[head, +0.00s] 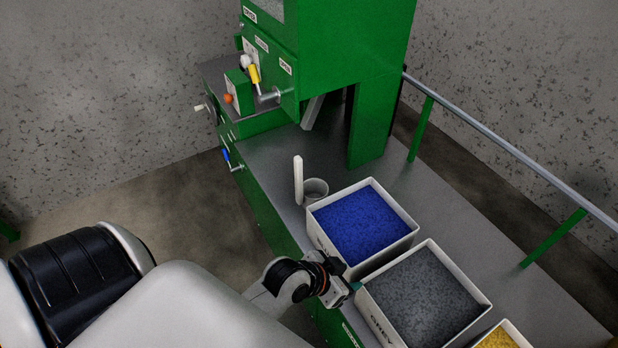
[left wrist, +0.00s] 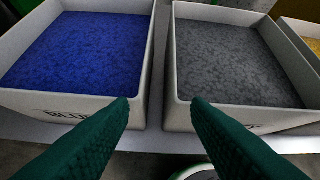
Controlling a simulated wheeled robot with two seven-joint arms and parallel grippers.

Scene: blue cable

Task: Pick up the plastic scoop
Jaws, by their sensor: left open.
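The plastic scoop (head: 299,182) stands on the grey bench in the head view, beside the blue bin, with its pale handle pointing up and a grey, round cup (head: 316,187) at its foot. My left gripper (head: 354,288) is at the bench's near edge, by the gap between the blue and grey bins, apart from the scoop and nearer to me. In the left wrist view its two green fingers (left wrist: 161,110) are spread, with nothing between them. The scoop does not show in the left wrist view. My right gripper is not in view.
A bin of blue granules (head: 316,226), a bin of grey granules (head: 372,307) and a bin of yellow granules (head: 489,342) stand in a row on the bench (head: 262,160). A green machine (head: 345,50) with levers rises at the back. A rail (head: 500,140) runs along the right.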

